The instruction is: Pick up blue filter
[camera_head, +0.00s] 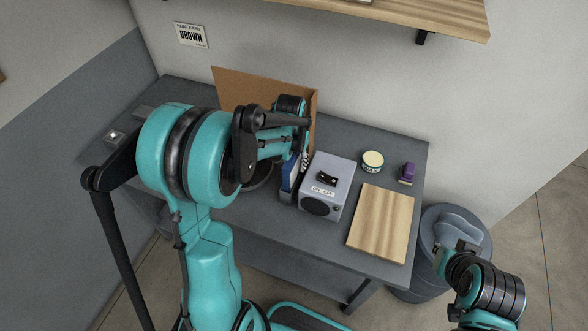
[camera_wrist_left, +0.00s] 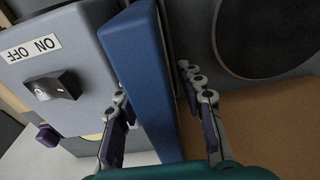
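The blue filter (camera_head: 289,180) is a thin upright slab standing on the grey table, close against the left side of the grey box with the ON OFF switch (camera_head: 328,184). It also shows large in the left wrist view (camera_wrist_left: 145,80). My left gripper (camera_head: 303,163) is over the filter, its fingers pointing down. In the left wrist view the gripper (camera_wrist_left: 152,82) is open, one finger on each side of the filter. A narrow gap shows at the right finger; contact at the left finger is unclear. My right gripper (camera_head: 452,256) is far off at the lower right.
A brown board (camera_head: 232,86) stands behind my left arm. A wooden board (camera_head: 382,221), a round tin (camera_head: 372,160) and a purple item (camera_head: 407,172) are on the table's right part. A grey bin (camera_head: 452,228) stands beside the table. A wooden shelf (camera_head: 420,14) hangs above.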

